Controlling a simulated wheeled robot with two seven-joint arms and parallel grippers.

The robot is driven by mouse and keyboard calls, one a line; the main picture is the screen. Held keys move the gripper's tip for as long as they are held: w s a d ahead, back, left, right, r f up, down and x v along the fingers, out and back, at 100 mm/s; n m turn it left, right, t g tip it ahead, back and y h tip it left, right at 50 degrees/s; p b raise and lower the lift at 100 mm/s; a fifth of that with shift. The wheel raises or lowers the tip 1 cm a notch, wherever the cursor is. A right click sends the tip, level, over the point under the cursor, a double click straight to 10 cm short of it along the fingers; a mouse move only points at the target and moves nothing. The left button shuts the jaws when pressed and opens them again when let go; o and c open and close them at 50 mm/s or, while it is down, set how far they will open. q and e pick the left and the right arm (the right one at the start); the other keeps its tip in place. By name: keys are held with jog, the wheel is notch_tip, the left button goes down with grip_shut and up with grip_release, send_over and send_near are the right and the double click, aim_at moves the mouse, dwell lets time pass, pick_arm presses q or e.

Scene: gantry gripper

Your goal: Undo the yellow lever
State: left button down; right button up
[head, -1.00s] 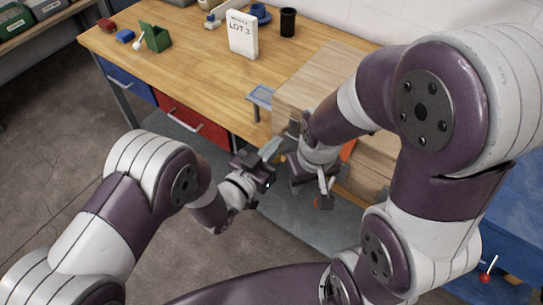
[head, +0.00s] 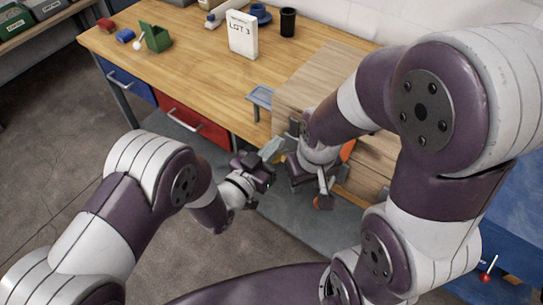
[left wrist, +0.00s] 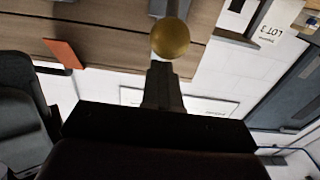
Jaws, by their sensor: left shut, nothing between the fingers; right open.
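The yellow lever shows in the left wrist view as a round yellow knob (left wrist: 170,38) just beyond my left fingertips. My left gripper (left wrist: 162,75) is shut and empty, its tips pointing at the knob; I cannot tell whether they touch it. In the head view my left gripper (head: 273,151) is beside the wooden box, and the lever there is too small and hidden to make out clearly. My right gripper (head: 323,190) is open, lower and to the right, in front of the box, partly hidden by its own arm.
The wooden box (head: 318,80) stands at the workbench's (head: 190,60) right end. An orange part on it shows in the head view (head: 347,150) and left wrist view (left wrist: 63,53). My arms are close together here.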

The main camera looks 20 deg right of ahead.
pick_arm(q)
notch_tip(320, 180, down, 3)
jog(key=b, duration=0.3)
jog(key=shift+f, duration=0.1)
jog(key=shift+f+b, duration=1.4)
jog(key=shift+f, duration=0.1)
jog(key=shift+s+a+r+p, duration=0.15)
jog(key=shift+a+r+p, duration=0.05)
jog(key=shift+r+p, duration=0.2)
jog(key=a+p, duration=0.1)
jog(key=p, duration=0.1)
send_near(274, 162)
jog(key=shift+w+d+f, duration=0.2)
jog(key=shift+w+d, duration=0.05)
jog(key=shift+w, duration=0.2)
jog(key=shift+w+d+f, duration=0.2)
jog(key=shift+w+d, duration=0.05)
jog(key=shift+w, duration=0.2)
jog(key=shift+f, duration=0.1)
